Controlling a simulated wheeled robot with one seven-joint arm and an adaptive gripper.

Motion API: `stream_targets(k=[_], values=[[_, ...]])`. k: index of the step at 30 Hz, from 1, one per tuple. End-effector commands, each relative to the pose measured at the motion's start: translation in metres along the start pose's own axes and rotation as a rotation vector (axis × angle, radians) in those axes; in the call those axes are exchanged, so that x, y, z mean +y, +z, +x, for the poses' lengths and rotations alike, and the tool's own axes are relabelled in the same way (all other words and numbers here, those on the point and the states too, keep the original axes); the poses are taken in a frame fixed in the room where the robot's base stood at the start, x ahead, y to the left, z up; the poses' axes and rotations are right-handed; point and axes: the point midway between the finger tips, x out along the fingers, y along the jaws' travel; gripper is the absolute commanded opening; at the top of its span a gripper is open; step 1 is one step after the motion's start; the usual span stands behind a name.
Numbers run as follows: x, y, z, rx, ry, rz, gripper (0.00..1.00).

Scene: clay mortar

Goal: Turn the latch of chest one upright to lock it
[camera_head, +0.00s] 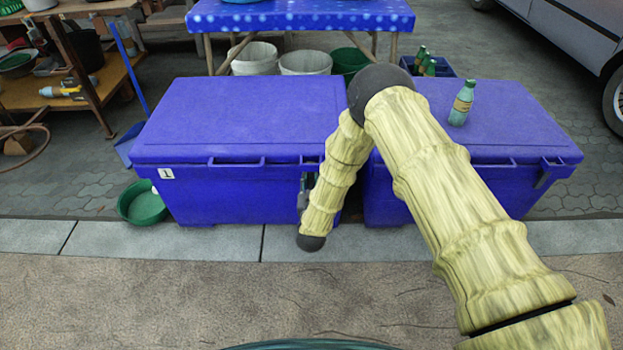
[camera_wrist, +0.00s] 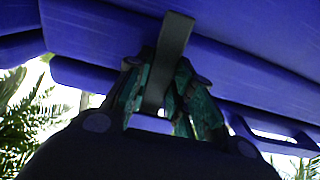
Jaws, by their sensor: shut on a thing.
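Chest one (camera_head: 235,120) is the blue chest on the left, with a white label marked 1 on its front and its lid down. Its latch (camera_wrist: 174,48) is a dark grey bar on the chest front, running nearly up and down in the wrist view with a slight tilt. My gripper (camera_wrist: 165,75) is shut on the latch, with a greenish finger on either side of it. In the head view my arm hides most of the gripper and the latch at the chest's right front.
A second blue chest (camera_head: 505,118) stands close on the right, with a green bottle (camera_head: 462,103) on its lid. A green bowl (camera_head: 142,204) lies at the left of chest one. The paved ground in front is clear.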

Motion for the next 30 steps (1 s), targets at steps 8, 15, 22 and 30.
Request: stream_targets(k=[8,15,22,30], values=[[0.001,0.002,-0.001,-0.003,0.0,-0.007,0.0],[0.001,0.002,-0.001,-0.003,0.0,-0.007,0.43],[0.0,0.001,-0.001,-0.002,0.0,-0.006,0.45],[0.0,0.001,-0.013,-0.003,-0.001,-0.006,0.45]])
